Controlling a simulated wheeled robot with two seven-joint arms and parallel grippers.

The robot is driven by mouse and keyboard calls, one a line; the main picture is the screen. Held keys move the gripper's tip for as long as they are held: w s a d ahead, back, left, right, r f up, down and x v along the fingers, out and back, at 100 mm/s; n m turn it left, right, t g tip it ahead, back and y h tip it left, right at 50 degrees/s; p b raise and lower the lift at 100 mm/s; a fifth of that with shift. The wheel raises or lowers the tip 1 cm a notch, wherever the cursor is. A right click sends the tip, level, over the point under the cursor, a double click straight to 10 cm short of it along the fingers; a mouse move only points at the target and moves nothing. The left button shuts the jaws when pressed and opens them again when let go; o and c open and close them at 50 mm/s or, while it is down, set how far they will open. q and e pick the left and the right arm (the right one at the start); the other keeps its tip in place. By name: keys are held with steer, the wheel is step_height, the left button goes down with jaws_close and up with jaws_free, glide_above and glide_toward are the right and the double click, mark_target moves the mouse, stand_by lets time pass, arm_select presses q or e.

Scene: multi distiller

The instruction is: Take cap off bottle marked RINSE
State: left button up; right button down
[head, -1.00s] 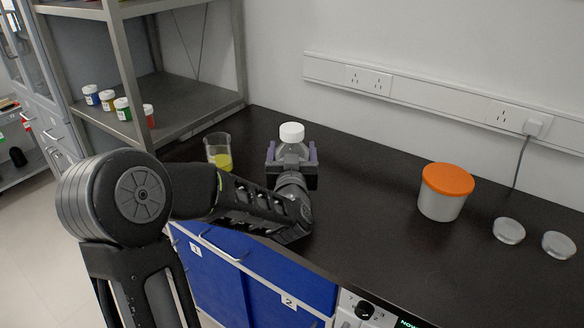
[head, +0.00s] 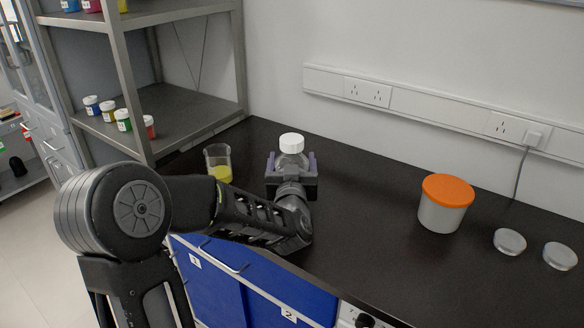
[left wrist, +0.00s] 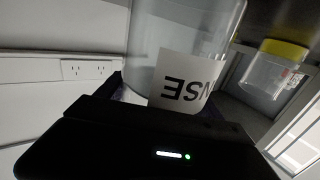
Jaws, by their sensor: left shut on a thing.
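A clear bottle with a white cap (head: 291,143) stands upright in my left gripper (head: 291,168) over the black bench. The cap is on the bottle. In the left wrist view the clear bottle (left wrist: 150,45) has a white label (left wrist: 184,82) whose letters appear upside down and partly cut off, reading like the end of RINSE. My left gripper is shut on the bottle's body, below the cap. Whether the bottle's base touches the bench is hidden behind my wrist. My right gripper is not in view.
A beaker with yellow liquid (head: 218,163) stands just left of the bottle. A white tub with an orange lid (head: 445,203) and two clear round dishes (head: 509,241) are on the right. A metal shelf (head: 185,110) holds small jars at left. The bench between bottle and tub is clear.

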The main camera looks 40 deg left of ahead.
arm_select(q)
step_height(320, 180, up, 10)
steer(key=shift+p, duration=0.6)
stand_by(0.6)
